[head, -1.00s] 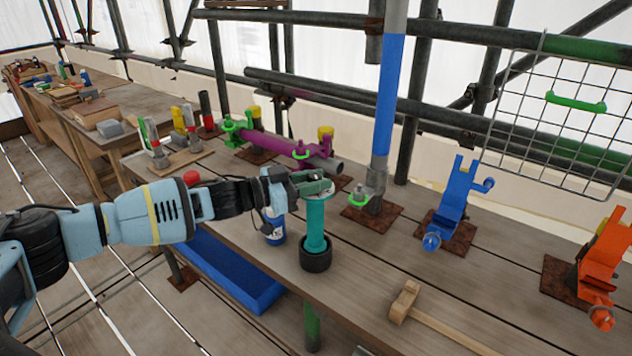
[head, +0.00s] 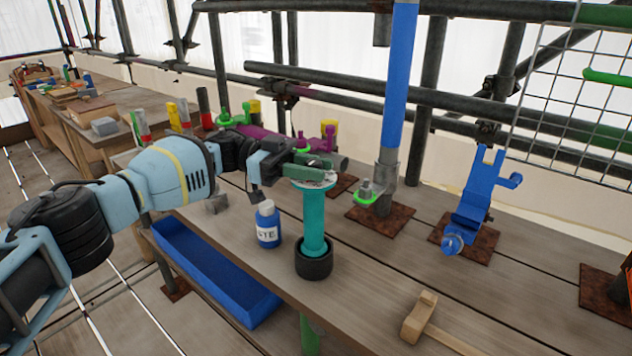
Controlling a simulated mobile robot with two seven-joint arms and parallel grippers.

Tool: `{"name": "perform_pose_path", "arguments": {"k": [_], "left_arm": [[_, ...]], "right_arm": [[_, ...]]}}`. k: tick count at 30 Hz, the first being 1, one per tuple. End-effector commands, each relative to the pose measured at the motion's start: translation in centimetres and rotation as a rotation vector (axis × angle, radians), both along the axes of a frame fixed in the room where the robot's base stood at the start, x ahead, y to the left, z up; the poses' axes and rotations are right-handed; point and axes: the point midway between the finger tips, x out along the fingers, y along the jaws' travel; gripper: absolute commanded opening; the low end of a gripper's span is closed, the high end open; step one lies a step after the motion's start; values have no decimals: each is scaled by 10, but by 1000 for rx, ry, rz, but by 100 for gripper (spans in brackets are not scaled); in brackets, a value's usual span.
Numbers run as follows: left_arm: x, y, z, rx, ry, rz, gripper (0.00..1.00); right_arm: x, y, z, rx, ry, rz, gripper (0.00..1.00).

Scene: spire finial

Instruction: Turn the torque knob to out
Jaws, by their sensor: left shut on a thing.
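A teal upright cylinder (head: 315,222) stands in a black round base (head: 314,262) on the wooden bench. A pale dial plate with dark marks (head: 311,184) sits on its top; I take this to be the torque knob's dial. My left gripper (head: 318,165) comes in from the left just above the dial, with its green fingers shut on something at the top. The fingers hide the knob itself. The dial's marks are too small to read, so its setting cannot be told. My right gripper is not in view.
A blue labelled bottle (head: 268,226) stands left of the cylinder. A blue trough (head: 215,275) lies along the bench's front edge. A blue post (head: 397,85), a blue clamp (head: 475,205) and a wooden mallet (head: 420,318) are to the right. Bench surface between them is clear.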

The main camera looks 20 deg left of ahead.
Motion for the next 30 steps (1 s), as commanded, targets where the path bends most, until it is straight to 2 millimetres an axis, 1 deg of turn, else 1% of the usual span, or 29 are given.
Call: {"name": "perform_pose_path", "arguments": {"k": [1, 10, 19, 29, 30], "left_arm": [[1, -1, -5, -3, 2, -23, 6], [0, -1, -1, -3, 1, -120, 6], [0, -1, 1, -3, -1, -149, 6], [0, -1, 2, -3, -2, -150, 6], [0, -1, 2, -3, -2, -149, 34]], "right_arm": [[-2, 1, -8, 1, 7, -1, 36], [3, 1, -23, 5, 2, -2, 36], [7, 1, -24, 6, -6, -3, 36], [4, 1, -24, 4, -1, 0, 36], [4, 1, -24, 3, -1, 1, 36]]}}
